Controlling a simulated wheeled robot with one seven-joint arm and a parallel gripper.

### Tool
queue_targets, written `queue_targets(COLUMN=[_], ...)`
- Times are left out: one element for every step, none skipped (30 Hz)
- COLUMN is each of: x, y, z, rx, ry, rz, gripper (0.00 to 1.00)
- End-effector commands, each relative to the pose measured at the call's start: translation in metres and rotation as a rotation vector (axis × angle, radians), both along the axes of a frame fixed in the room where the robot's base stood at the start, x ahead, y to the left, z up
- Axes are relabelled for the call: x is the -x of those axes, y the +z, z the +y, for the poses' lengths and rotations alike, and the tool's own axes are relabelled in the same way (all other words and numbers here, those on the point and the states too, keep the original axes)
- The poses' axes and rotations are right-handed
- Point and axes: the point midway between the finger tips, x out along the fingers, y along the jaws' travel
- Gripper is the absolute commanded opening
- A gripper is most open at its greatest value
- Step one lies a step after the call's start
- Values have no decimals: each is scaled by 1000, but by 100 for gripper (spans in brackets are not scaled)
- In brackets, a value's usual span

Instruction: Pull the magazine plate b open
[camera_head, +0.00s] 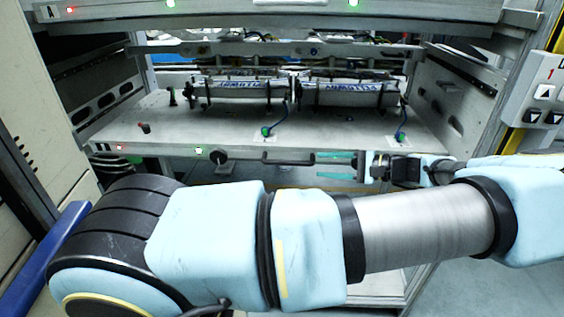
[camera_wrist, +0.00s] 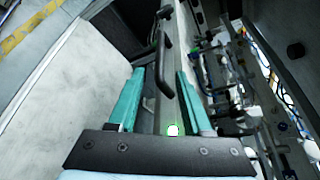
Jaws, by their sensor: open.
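Magazine plate b (camera_head: 165,125) is the grey shelf below the upper plate, with a red and a green light on its front edge. I cannot read its letter clearly. Its black bar handle (camera_head: 262,158) runs along the front edge. In the wrist view the handle (camera_wrist: 164,60) stands out from the plate edge. My gripper (camera_head: 320,165) is open at the handle's right end, its teal fingers pointing left. In the wrist view my gripper (camera_wrist: 160,72) has the handle's near end between its fingers, with gaps showing. I cannot tell whether a finger touches it.
The upper plate (camera_head: 270,22), marked A, sits above with its own lights. Two printing units (camera_head: 240,90) stand on plate b, with blue cables (camera_head: 278,118) in front. A side wall (camera_head: 450,95) and a button panel (camera_head: 545,95) are at the right. A cabinet stands at the left.

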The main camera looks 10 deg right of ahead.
Motion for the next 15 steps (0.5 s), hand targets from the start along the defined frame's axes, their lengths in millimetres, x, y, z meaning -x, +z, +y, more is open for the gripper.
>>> queue_targets(x=[-1, -3, -5, -7, -9, -12, -15, -18, -22, -25, -28, -31, -34, -36, -39], y=[0, 0, -1, -1, -2, -3, -4, -5, -7, -8, -9, -11, -13, -14, -15], z=[2, 4, 8, 12, 16, 23, 27, 32, 39, 44, 49, 55, 60, 64, 69], rx=[-3, -4, -4, -5, -4, -4, -3, -4, -4, -4, -3, -3, -3, -4, -3], ry=[-3, -2, 0, 1, 2, 3, 2, 3, 3, 3, 1, 2, 2, 2, 1], rz=[-3, -3, -2, -3, -2, -3, -2, -2, -3, -3, -3, -2, -2, -1, -1], gripper=[50, 50, 50, 50, 50, 50, 50, 50, 50, 50, 50, 50, 50, 50, 50])
